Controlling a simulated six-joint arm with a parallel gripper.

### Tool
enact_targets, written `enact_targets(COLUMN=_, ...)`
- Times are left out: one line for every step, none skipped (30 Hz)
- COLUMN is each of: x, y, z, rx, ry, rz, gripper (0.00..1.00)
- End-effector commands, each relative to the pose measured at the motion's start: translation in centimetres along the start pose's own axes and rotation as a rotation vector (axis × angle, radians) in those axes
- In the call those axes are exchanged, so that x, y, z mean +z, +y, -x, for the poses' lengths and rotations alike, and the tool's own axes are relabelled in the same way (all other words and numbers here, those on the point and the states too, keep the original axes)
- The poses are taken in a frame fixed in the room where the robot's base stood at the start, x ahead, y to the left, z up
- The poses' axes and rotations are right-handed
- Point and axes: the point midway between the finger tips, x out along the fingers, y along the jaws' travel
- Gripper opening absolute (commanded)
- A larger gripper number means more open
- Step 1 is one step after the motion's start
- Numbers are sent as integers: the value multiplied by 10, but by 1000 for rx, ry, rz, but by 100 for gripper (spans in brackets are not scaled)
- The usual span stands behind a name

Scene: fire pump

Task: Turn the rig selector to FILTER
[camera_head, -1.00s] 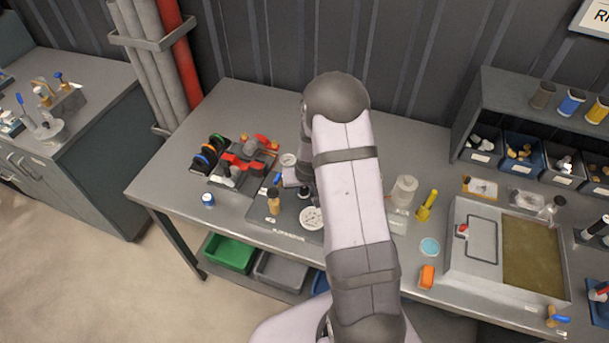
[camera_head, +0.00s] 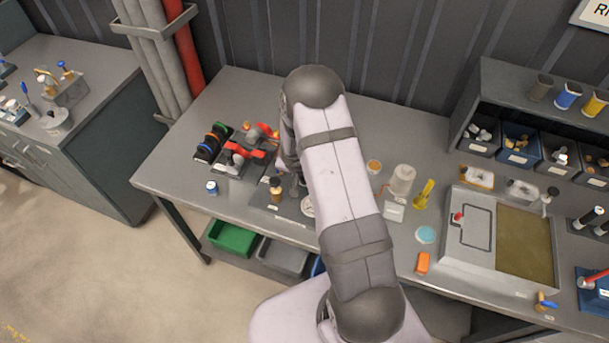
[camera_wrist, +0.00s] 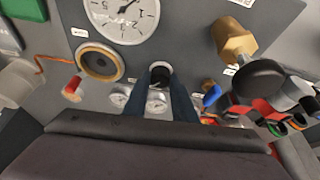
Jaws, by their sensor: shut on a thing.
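In the wrist view, my gripper (camera_wrist: 161,77) has its two dark fingers closed around a small dark round knob (camera_wrist: 160,69) on the grey rig panel (camera_wrist: 190,45). The knob appears to be the rig selector. Its pointer and any FILTER label cannot be made out. A large white gauge (camera_wrist: 122,14) with a black needle lies just beyond, up and to the left. In the head view, the gauge (camera_head: 308,206) shows partly beside my arm, while the fingers and knob are hidden or too small to tell.
A brass fitting (camera_wrist: 234,40) and a black round knob (camera_wrist: 259,80) stand right of the fingers. A brass-ringed port (camera_wrist: 100,62) is at left. Red-handled valves (camera_head: 245,155) sit left of the rig; a clear bottle (camera_head: 402,180) stands right.

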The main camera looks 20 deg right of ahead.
Motion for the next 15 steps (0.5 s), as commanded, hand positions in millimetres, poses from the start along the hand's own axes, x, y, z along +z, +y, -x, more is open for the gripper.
enact_targets(x=-4, y=-2, z=1, rx=3, ry=7, rz=-16, gripper=2)
enact_targets(x=-4, y=-2, z=1, rx=7, ry=7, rz=-23, gripper=2)
enact_targets(x=-4, y=-2, z=1, rx=12, ry=7, rz=-35, gripper=2)
enact_targets(x=-4, y=-2, z=1, rx=15, ry=7, rz=-44, gripper=2)
enact_targets(x=-4, y=-2, z=1, rx=19, ry=8, rz=-51, gripper=2)
enact_targets(x=-4, y=-2, z=1, rx=22, ry=7, rz=-61, gripper=2)
enact_targets(x=-4, y=-2, z=1, rx=25, ry=7, rz=-66, gripper=2)
enact_targets(x=-4, y=-2, z=1, rx=27, ry=7, rz=-72, gripper=2)
enact_targets(x=-4, y=-2, z=1, rx=30, ry=6, rz=-79, gripper=2)
enact_targets(x=-4, y=-2, z=1, rx=31, ry=6, rz=-83, gripper=2)
enact_targets(x=-4, y=-2, z=1, rx=33, ry=6, rz=-88, gripper=2)
enact_targets(x=-4, y=-2, z=1, rx=34, ry=5, rz=-93, gripper=2)
enact_targets(x=-4, y=-2, z=2, rx=35, ry=5, rz=-95, gripper=2)
enact_targets(x=-3, y=-2, z=2, rx=36, ry=5, rz=-97, gripper=2)
enact_targets(x=-3, y=-2, z=2, rx=37, ry=5, rz=-98, gripper=2)
